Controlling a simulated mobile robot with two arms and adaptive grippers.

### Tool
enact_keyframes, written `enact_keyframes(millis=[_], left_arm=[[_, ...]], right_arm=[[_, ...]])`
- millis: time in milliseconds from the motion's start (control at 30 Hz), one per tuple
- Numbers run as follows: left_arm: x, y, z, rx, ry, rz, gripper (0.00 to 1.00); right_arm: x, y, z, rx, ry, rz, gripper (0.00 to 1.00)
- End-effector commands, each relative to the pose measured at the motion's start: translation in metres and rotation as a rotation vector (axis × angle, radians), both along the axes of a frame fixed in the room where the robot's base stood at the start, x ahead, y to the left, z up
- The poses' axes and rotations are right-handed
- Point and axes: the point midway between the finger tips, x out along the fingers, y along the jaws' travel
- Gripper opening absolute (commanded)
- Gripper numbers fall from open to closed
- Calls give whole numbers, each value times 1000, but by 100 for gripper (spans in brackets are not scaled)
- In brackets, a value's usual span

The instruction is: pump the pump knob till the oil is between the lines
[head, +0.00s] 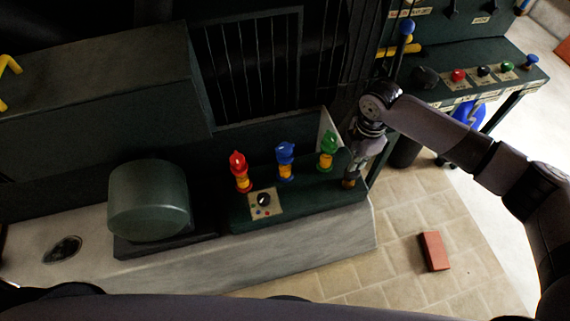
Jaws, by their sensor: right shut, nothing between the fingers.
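Three small oilers stand in a row on the dark green machine ledge (236,221), each with yellow-amber below its coloured cap: a red one (240,171), a blue one (285,160) and a green one (327,150). A black knob (264,199) sits on a pale plate in front of them. I cannot tell if it is the pump knob. The oil level and any lines are too small to read. My right gripper (349,184) points down at the ledge's right end, right of the green oiler, shut and empty. Anything just beneath it is hidden. My left gripper is out of view.
A rounded green housing (148,200) stands left of the oilers. A control desk (433,95) with coloured buttons and a blue-topped lever (406,28) is at the upper right. A red brick (433,251) lies on the otherwise clear tiled floor.

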Motion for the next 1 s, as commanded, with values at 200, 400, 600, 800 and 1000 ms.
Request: enact_keyframes(millis=[200, 400, 600, 800, 1000], left_arm=[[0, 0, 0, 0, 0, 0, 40], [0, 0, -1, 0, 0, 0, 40], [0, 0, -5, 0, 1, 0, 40], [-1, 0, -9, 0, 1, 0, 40], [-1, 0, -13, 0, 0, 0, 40]], right_arm=[[0, 0, 0, 0, 0, 0, 0], [0, 0, -3, 0, 0, 0, 0], [0, 0, -10, 1, 0, 0, 0], [0, 0, -18, 0, 0, -1, 0], [0, 0, -27, 0, 1, -1, 0]])
